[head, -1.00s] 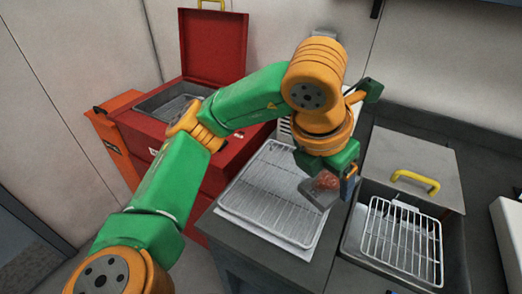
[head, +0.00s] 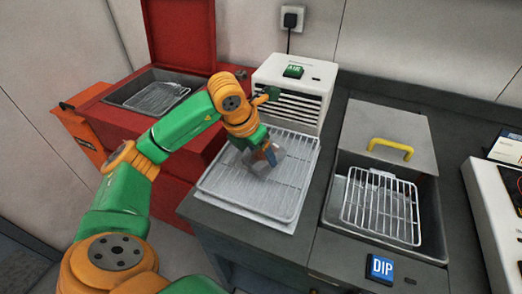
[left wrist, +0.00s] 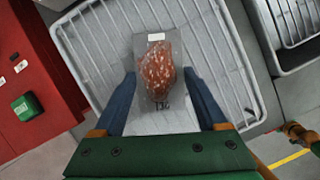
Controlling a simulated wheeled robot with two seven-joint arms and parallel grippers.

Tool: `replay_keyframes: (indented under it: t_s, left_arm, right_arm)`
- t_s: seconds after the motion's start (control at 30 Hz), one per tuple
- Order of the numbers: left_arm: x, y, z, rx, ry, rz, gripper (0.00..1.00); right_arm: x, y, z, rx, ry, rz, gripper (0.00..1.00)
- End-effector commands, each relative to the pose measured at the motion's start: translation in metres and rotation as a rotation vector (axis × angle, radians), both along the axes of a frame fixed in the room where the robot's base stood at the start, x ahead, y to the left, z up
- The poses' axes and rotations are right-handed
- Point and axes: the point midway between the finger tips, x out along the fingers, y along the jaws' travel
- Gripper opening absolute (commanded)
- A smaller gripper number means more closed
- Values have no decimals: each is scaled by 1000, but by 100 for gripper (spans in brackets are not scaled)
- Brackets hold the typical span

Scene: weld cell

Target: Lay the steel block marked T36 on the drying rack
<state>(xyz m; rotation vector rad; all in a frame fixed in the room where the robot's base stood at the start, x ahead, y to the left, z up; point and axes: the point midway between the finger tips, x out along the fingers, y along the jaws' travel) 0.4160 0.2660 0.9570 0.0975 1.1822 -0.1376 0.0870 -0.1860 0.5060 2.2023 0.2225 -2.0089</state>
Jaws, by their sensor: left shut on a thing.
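In the left wrist view the block (left wrist: 148,47) sits between the blue fingers (left wrist: 160,108). I cannot tell whether the block touches the wires. My right gripper is not in view.
A tank with a wire basket (head: 380,207) and yellow-handled lid (head: 405,130) stands right of the rack, with a blue DIP sign (head: 381,268). A white louvred unit (head: 293,75) stands behind the rack. An open red cabinet (head: 110,125) is at left.

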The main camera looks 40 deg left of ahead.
Motion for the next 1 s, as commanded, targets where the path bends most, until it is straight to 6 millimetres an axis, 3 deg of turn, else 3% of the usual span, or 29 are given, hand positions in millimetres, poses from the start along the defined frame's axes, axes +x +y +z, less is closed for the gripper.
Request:
replay_keyframes:
  t_s: [0.33, 0.37, 0.43, 0.77, 1.0]
  left_arm:
    - [1, 0, -4, -1, -5, 0, 0]
    - [0, 0, -5, -1, -1, 0, 80]
    - [0, -1, -4, -1, -1, 0, 99]
    - [-2, 0, 4, 0, -3, 0, 100]
    - [-23, 4, 59, 0, -9, 1, 100]
  right_arm:
    - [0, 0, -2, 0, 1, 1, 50]
    - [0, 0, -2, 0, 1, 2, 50]
    - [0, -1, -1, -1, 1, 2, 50]
    - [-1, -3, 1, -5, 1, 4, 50]
    - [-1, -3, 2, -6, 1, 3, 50]
